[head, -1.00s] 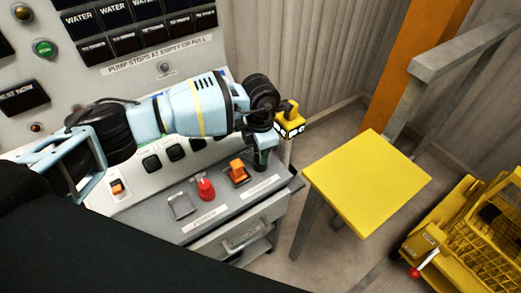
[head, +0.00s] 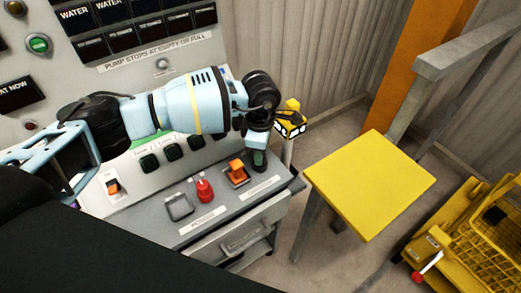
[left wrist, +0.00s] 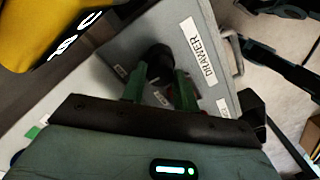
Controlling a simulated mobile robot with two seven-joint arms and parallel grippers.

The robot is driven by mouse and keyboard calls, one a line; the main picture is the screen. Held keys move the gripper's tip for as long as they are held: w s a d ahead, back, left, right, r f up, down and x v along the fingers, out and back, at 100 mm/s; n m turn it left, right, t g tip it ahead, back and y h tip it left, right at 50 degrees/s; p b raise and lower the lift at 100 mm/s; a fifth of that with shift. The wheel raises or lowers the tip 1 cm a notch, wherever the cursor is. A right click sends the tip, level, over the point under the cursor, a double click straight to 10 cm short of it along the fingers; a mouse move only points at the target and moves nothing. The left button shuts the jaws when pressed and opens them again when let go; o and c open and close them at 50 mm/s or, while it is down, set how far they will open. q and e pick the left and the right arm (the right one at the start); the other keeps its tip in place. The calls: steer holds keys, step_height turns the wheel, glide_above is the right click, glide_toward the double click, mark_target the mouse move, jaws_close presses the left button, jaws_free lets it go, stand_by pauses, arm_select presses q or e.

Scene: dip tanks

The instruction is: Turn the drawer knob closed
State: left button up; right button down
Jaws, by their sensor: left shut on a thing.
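The drawer knob (left wrist: 158,55) is dark and round, on the grey panel beside a white label reading DRAWER (left wrist: 198,50). My left gripper (left wrist: 160,84) has its green fingers on either side of the knob and is shut on it. In the head view my left gripper (head: 259,160) reaches down to the right end of the sloped console, and hides the knob there. The drawer front (head: 240,238) with its handle is below the console top. I cannot tell the knob's exact turn angle. My right gripper is not in view.
A red knob (head: 204,190) and an orange switch (head: 237,172) sit left of the gripper. A yellow fixture with dark and white marks (head: 291,124) stands close on its right. A yellow-topped stand (head: 370,185) and yellow basket cart (head: 465,235) are farther right.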

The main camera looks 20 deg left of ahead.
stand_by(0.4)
arm_select(q)
steer(key=o, duration=1)
steer(key=shift+c, duration=0.2)
steer(key=shift+r, duration=0.1)
step_height(320, 180, up, 8)
steer(key=shift+f, duration=0.15)
